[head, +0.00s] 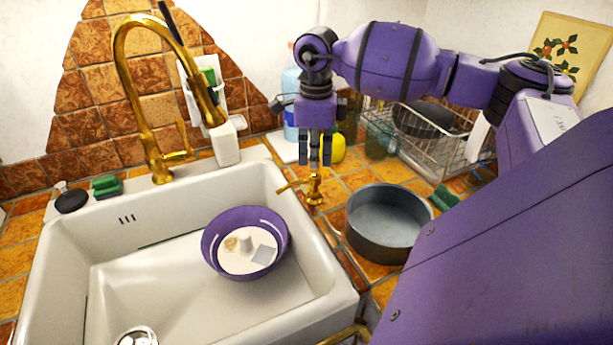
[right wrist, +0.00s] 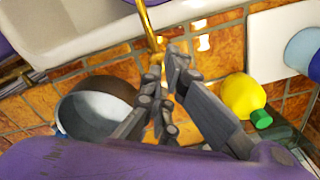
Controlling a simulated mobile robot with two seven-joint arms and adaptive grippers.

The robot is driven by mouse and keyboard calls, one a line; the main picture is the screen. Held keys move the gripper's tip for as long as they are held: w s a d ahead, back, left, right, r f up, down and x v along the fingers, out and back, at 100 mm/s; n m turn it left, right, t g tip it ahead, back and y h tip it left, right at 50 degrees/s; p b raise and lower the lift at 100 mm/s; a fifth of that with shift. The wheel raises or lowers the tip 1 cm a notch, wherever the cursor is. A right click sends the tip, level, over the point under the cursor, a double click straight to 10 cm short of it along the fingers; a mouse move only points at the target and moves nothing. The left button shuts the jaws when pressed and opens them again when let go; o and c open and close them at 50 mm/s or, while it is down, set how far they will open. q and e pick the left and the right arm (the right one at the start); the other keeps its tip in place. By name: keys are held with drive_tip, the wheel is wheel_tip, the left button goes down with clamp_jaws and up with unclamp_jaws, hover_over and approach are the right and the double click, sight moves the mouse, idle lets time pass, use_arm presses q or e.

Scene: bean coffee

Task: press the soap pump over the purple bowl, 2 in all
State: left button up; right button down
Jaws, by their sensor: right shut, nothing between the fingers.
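The gold soap pump (head: 314,190) stands on the tiled counter at the sink's right rim, its spout pointing left toward the sink. It also shows in the right wrist view (right wrist: 149,25), partly hidden behind my fingers. The purple bowl (head: 212,235) lies in the white sink, left of and below the pump, with a few small pale items inside. My right gripper (head: 316,164) points down just above the pump head, shut and empty. Its fingers show in the right wrist view (right wrist: 165,68). I cannot tell whether they touch the pump. My left gripper is not in view.
A grey round pan (head: 388,245) stands on the counter right of the pump. A yellow bottle (head: 338,149) and a wire dish rack (head: 455,155) are behind. The gold faucet (head: 150,110) arches over the sink's back left. A white dispenser (head: 224,145) stands at the back rim.

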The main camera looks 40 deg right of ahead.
sight(314, 173)
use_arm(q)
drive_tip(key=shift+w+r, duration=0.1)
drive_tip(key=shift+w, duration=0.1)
use_arm(e)
drive_tip(key=shift+f, duration=0.1)
drive_tip(key=shift+f+b, duration=0.3)
drive_tip(key=shift+f, duration=0.3)
drive_tip(key=shift+f+b, duration=0.45)
drive_tip(key=shift+f, duration=0.7)
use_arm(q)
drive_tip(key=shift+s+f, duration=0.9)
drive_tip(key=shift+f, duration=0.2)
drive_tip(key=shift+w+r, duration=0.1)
use_arm(e)
drive_tip(key=shift+r, duration=0.2)
drive_tip(key=shift+r+p, duration=0.55)
drive_tip(key=shift+r, duration=1.1)
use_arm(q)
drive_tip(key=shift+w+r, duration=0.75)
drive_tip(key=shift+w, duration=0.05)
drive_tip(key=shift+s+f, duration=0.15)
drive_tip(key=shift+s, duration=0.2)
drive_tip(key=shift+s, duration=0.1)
use_arm(e)
drive_tip(key=shift+f, duration=0.15)
